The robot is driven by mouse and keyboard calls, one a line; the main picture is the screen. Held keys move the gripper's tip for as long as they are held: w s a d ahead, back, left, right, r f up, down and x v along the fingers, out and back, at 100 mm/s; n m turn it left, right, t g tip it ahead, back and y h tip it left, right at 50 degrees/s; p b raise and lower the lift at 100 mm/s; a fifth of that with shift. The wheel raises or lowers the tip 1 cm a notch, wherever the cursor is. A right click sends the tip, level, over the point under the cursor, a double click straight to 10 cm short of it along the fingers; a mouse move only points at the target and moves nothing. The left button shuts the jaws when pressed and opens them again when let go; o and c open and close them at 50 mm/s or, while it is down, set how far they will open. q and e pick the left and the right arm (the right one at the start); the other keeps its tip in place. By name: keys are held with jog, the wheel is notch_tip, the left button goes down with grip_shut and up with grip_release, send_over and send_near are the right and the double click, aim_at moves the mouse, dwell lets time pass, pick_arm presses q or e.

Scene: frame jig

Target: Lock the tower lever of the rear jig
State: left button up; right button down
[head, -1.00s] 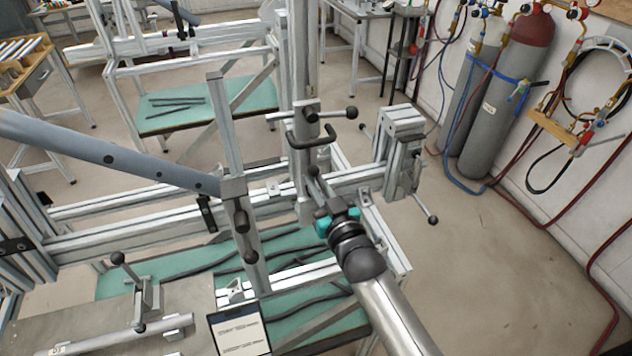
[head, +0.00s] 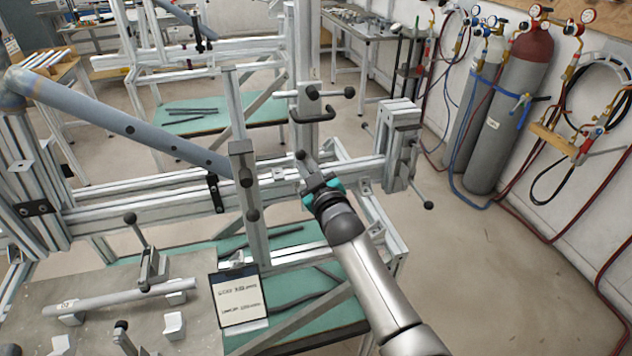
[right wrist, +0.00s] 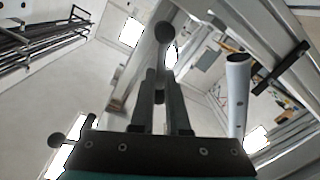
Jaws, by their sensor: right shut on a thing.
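A metal tower post (head: 307,75) stands at the middle of the jig frame in the head view. It carries a black T-shaped handle (head: 330,92) and a dark hooked arm (head: 314,118). Below these, a ball-ended lever (head: 300,156) sticks up by the post. My right gripper (head: 311,176) is shut on this lever at the rail. In the right wrist view, the two fingers (right wrist: 161,105) close on its shaft, and the black ball (right wrist: 165,32) shows beyond the tips. The lever's pivot is hidden. My left gripper is not in view.
A nearer post (head: 243,205) with black knobs stands left of my right arm. A long grey tube (head: 130,127) slopes in from the left. A clamp block (head: 397,150) stands to the right.

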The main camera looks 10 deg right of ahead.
jog(key=shift+a+f+n+h+b, duration=0.15)
jog(key=shift+a+f+n+b, duration=0.5)
jog(key=shift+n, duration=1.4)
jog(key=shift+a+f+n+h+b, duration=0.3)
jog(key=shift+f+n+b, duration=0.55)
jog(key=shift+n, duration=1.15)
jog(key=shift+a+f+n+h+b, duration=0.1)
jog(key=shift+a+f+n+b, duration=0.6)
jog(key=shift+n, duration=1.35)
jog(key=shift+d+f, duration=0.15)
jog(key=shift+f, duration=0.05)
jog(key=c, duration=0.9)
grip_release()
jog(key=s, duration=0.5)
jog(key=s+p, duration=0.1)
jog(key=s, duration=0.4)
jog(key=s+r, duration=0.1)
jog(key=s, duration=0.4)
jog(key=shift+s+d+p, duration=0.15)
jog(key=shift+d+p, duration=0.1)
jog(key=shift+p, duration=0.1)
